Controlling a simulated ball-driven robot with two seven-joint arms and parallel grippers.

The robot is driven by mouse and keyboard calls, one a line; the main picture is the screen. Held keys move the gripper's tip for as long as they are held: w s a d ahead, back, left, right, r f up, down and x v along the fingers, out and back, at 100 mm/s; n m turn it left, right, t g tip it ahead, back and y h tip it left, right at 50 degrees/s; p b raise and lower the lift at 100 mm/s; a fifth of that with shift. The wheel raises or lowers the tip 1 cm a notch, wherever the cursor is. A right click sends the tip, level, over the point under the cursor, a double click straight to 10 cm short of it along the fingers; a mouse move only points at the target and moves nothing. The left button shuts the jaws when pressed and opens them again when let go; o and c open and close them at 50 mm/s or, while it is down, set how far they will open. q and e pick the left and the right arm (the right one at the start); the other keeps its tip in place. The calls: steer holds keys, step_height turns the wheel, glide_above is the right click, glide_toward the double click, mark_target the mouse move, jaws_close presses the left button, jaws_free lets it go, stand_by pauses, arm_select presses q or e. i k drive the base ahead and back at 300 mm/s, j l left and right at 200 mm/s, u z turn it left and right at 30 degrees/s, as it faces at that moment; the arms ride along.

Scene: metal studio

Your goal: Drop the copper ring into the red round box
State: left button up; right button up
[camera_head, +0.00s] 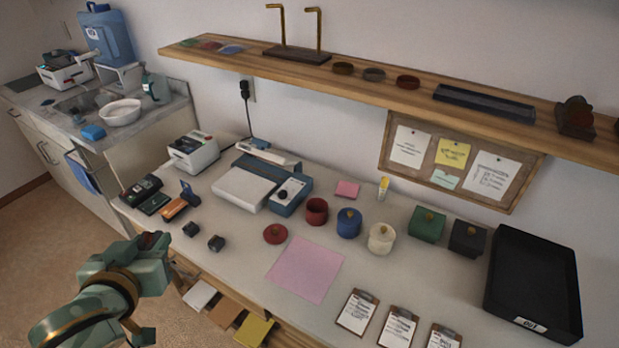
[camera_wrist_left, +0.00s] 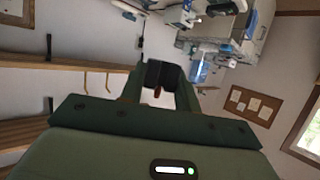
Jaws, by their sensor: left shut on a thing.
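The red round box (camera_head: 317,211) stands on the worktop, open at the top. A red lid with a knob (camera_head: 275,234) lies flat on the worktop to its front left. My left gripper (camera_head: 152,241) is at the front left edge of the worktop, well to the left of the box. It is shut on a small reddish thing, which appears to be the copper ring (camera_wrist_left: 157,92), mostly hidden between the dark fingers in the wrist view. My right gripper is not in view.
A pink sheet (camera_head: 305,269) lies flat in front. A wooden shelf (camera_head: 370,87) runs above; a black tray (camera_head: 535,285) is at right.

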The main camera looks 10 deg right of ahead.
mark_target(316, 218)
steer(key=i+j+z, duration=0.1)
steer(key=z, duration=1.55)
steer(key=i+j+z, duration=0.1)
steer(key=j, duration=0.55)
steer(key=j+z, duration=0.1)
steer(key=j, duration=0.55)
steer(key=i, duration=0.05)
